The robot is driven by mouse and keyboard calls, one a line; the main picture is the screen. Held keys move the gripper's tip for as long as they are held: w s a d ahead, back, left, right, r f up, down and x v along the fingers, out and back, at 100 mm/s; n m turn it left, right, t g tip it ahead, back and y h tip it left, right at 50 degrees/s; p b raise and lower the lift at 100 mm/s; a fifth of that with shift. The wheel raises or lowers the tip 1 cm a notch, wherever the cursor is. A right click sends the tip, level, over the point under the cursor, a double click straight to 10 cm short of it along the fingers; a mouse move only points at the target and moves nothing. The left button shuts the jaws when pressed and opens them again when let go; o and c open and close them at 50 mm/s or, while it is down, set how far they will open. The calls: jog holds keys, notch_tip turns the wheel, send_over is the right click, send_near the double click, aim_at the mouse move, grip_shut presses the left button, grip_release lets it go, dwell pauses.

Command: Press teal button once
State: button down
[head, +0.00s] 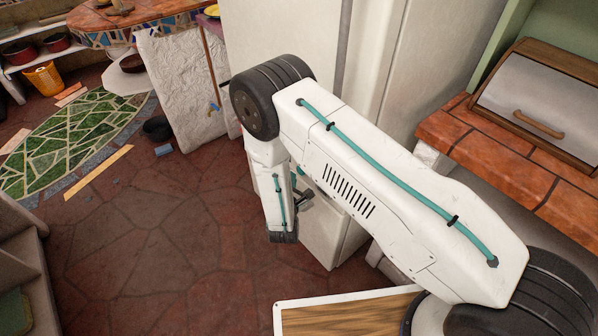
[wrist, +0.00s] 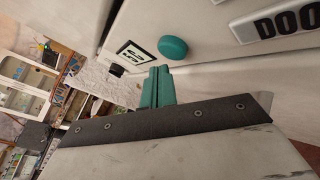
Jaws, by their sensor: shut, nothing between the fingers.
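The teal button (wrist: 173,48) shows in the wrist view as a round knob on a white panel (wrist: 207,18), up and a little right of my fingertips. My gripper (wrist: 156,72) has teal fingers, which are shut with nothing between them. The fingertips are apart from the button in the picture; the exact depth gap is hard to tell.
A label plate (wrist: 285,22) with raised letters "DOO" is right of the button. A framed sign (wrist: 134,54) is at its left. In the head view, a brick counter (head: 520,165) with a bread box (head: 540,100) stands at right. The stone floor (head: 150,240) at left is open.

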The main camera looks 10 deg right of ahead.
dwell(0.8)
jog(key=shift+w+d, duration=0.2)
jog(key=shift+d, duration=0.15)
jog(key=shift+w+d, duration=0.3)
jog(key=shift+d, duration=0.1)
dwell(0.7)
jog(key=shift+a, duration=0.1)
jog(key=shift+s+a, duration=0.5)
jog(key=shift+a, duration=0.1)
jog(key=shift+a, duration=0.1)
jog(key=s+a, duration=0.1)
jog(key=a, duration=0.1)
jog(key=s+a, duration=0.1)
jog(key=a, duration=0.1)
jog(key=shift+s, duration=0.4)
dwell(0.8)
